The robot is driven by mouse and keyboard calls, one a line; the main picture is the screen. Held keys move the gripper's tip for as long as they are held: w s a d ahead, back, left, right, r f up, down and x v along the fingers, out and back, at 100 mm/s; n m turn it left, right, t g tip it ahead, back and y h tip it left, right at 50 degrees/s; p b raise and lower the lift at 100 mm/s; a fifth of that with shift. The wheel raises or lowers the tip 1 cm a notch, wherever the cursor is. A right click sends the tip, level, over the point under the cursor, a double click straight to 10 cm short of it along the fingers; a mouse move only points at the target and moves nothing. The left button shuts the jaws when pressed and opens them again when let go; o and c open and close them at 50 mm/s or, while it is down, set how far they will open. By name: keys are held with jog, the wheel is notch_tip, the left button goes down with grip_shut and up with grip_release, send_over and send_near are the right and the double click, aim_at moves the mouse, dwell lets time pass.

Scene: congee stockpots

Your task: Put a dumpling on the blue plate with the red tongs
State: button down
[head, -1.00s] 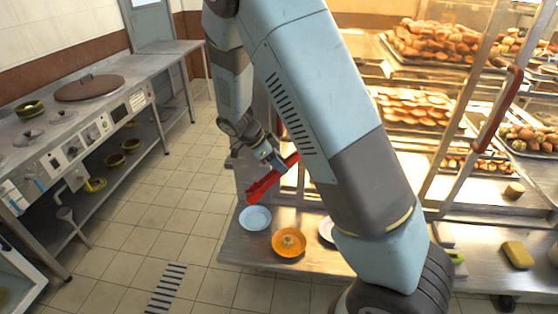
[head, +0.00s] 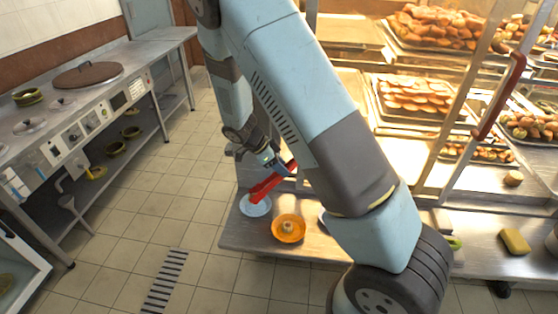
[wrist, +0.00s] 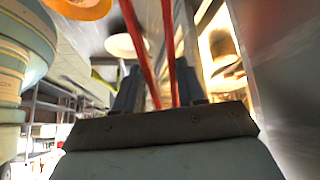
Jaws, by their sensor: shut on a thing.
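My gripper (head: 274,163) is shut on the red tongs (head: 266,186), which point down and left. In the wrist view the gripper (wrist: 156,82) has the two red arms of the tongs (wrist: 168,50) between its fingers; their tips are out of that picture. In the head view the lower end of the tongs overlaps the blue plate (head: 256,210); I cannot tell whether they touch it. A pale dumpling (head: 287,226) sits in the middle of the orange plate (head: 289,237), to the right of the blue plate. I cannot see whether the tongs hold anything.
The plates stand on a steel counter (head: 245,238). A pale plate (wrist: 125,45) shows in the wrist view. At right are a glazed rack with trays of buns (head: 415,95) and a yellow block (head: 514,241). A stove counter (head: 150,58) is at left, with open floor between.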

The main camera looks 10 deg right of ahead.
jog(key=shift+f, duration=0.9)
jog(key=c, duration=1)
grip_release()
jog(key=shift+r, duration=0.1)
notch_tip(320, 180, up, 10)
jog(key=shift+f, duration=0.1)
jog(key=shift+w, duration=0.15)
